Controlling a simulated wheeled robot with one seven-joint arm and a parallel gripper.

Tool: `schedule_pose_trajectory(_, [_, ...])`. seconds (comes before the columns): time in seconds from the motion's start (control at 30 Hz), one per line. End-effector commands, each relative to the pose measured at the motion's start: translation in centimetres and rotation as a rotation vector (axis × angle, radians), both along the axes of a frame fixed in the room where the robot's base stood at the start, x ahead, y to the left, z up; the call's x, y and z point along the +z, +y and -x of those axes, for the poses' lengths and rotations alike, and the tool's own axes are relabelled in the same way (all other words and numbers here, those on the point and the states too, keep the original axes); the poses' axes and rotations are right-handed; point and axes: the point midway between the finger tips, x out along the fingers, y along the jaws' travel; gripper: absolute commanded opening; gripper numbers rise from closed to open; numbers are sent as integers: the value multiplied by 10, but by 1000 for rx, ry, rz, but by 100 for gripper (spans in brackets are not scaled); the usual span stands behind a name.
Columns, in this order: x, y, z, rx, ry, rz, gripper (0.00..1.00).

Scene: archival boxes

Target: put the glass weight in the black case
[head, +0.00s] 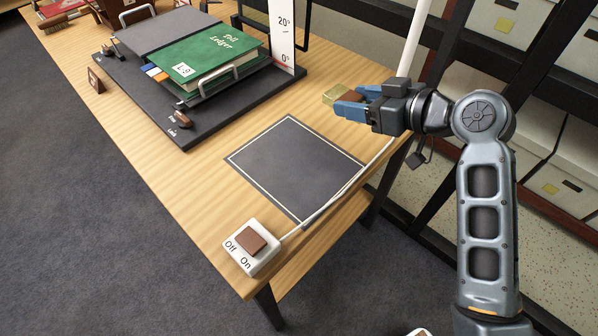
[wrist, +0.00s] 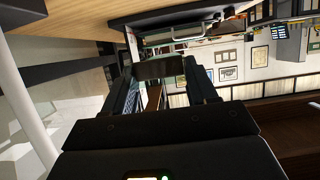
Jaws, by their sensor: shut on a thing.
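My gripper (head: 352,103) has blue fingers and reaches left over the right side of the wooden table. It is shut on a small amber-brown block (head: 332,93), held above the table beyond the dark outlined mat. I take the block to be the glass weight, but its material is hard to tell. In the wrist view the gripper (wrist: 160,82) shows the block (wrist: 160,68) as a dark shape between its fingertips. I cannot pick out a black case with certainty in either view.
The dark mat with a white outline (head: 297,165) is empty. A green ledger (head: 207,57) lies clamped on a dark board (head: 145,108), beside a white scale (head: 282,30). An Off/On switch (head: 252,246) sits at the near corner, its cable running along the right edge. Shelves with boxes (head: 492,22) stand behind.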

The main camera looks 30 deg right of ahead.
Motion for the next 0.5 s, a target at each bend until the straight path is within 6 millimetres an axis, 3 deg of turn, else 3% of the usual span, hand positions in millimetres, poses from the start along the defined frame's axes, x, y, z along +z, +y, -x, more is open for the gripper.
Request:
schedule_pose_trajectory(0.17, [-6,3,5,6,-1,3,18])
schedule_pose_trajectory(0.5, [-45,71,-6,7,1,1,18])
